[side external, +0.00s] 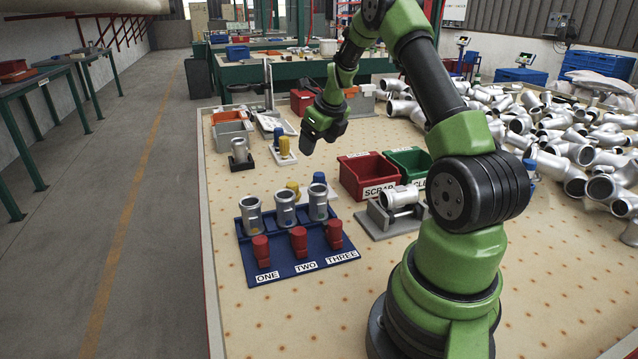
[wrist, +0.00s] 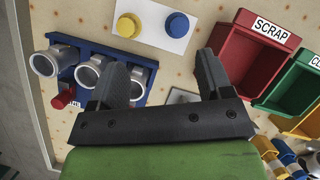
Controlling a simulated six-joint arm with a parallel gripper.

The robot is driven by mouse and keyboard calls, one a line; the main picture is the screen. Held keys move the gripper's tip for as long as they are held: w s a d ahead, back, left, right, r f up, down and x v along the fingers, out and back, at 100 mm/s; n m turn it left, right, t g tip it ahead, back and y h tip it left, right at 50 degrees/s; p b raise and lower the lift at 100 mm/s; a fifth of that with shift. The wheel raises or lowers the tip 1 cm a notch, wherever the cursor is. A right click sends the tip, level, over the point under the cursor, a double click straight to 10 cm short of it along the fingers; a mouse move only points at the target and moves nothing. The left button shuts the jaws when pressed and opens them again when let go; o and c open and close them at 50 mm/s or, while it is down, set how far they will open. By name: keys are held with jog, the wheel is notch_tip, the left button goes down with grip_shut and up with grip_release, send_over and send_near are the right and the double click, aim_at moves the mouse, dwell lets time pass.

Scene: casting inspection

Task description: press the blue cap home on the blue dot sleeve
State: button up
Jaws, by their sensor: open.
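My gripper (side external: 309,142) is in the air above the back of the bench. Its two fingers stand apart with nothing between them in the wrist view (wrist: 162,65). The blue cap (wrist: 177,24) sits on a white plate beside a yellow cap (wrist: 128,25), beyond the fingertips in that view. In the side view the blue cap (side external: 319,178) shows behind the sleeves. Three silver sleeves, one (side external: 251,214) at ONE, one (side external: 285,208) at TWO and one (side external: 318,201) at THREE, stand upright in a blue fixture (side external: 290,266). I cannot make out a blue dot on any sleeve.
Red clamps (side external: 299,240) stand before the sleeves. A red SCRAP bin (side external: 361,176) and a green bin (side external: 408,160) stand right of the caps. A grey stand (side external: 383,222) holds a casting (side external: 398,196). Another sleeve (side external: 239,150) stands at back left. Castings heap at right.

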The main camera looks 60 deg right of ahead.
aim_at(320, 175)
jog(key=d+f+m, duration=0.1)
jog(key=f, duration=0.1)
jog(key=d+f, duration=0.1)
jog(key=f, duration=0.1)
jog(key=d+f+m, duration=0.1)
jog(key=f, duration=0.2)
jog(key=shift+w+d+f+m, duration=0.1)
jog(key=shift+d+m, duration=0.05)
jog(key=shift+m, duration=0.15)
jog(key=shift+x, duration=2.75)
jog(key=shift+f, duration=0.1)
jog(key=c, duration=1)
jog(key=shift+o, duration=0.2)
